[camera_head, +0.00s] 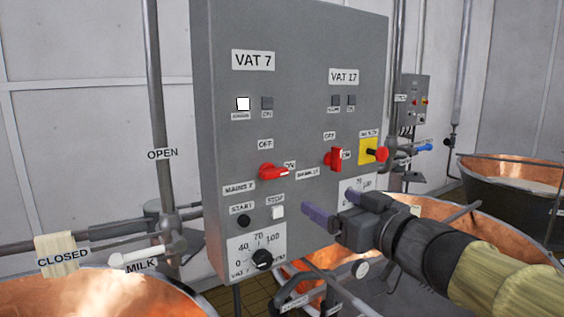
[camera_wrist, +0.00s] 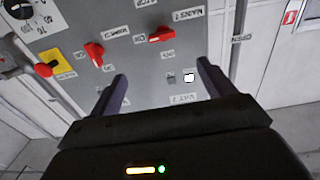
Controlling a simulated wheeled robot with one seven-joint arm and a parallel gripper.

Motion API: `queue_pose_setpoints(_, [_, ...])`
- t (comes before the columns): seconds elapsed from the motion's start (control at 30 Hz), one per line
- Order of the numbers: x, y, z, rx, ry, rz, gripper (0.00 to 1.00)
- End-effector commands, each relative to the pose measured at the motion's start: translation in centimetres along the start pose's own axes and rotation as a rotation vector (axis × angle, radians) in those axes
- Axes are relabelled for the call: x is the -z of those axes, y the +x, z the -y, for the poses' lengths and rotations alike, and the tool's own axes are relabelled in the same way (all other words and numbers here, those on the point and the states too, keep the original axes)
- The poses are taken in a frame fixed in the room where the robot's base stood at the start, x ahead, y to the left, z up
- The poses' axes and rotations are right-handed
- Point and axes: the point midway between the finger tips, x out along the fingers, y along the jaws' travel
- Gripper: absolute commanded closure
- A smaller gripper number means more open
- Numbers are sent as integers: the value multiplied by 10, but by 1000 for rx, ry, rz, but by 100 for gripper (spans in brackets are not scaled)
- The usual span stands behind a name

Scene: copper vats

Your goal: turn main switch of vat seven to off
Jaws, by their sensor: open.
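The grey control panel (camera_head: 300,60) has a VAT 7 label (camera_head: 253,60) on its left half. Below it is the red main switch of vat seven (camera_head: 270,172), its handle lying roughly level and pointing right towards the ON label; OFF is above it. It also shows in the wrist view (camera_wrist: 160,34), which sees the panel upside down. The vat seven indicator (camera_head: 243,103) looks white and lit. My gripper (camera_head: 323,200) is open and empty, in front of the panel, below and right of that switch. In the wrist view its fingers (camera_wrist: 162,69) are spread, apart from the switch.
The red VAT 17 switch (camera_head: 335,158) stands upright to the right, beside a red emergency knob on a yellow plate (camera_head: 367,150). Below are start and stop buttons and a black dial (camera_head: 262,259). Copper vats (camera_head: 90,296) and pipes (camera_head: 155,100) flank the panel.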

Motion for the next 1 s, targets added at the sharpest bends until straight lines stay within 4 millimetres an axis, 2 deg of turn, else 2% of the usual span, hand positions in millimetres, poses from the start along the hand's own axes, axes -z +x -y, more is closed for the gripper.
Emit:
queue_pose_setpoints(0.3, [2, 0, 2, 13, 0, -2, 18])
queue_pose_setpoints(0.47, [1, 6, 2, 13, 0, 0, 18])
queue_pose_setpoints(0.67, [1, 32, 3, 13, 0, 2, 18])
queue_pose_setpoints(1.0, [2, 93, 3, 12, 1, 2, 18])
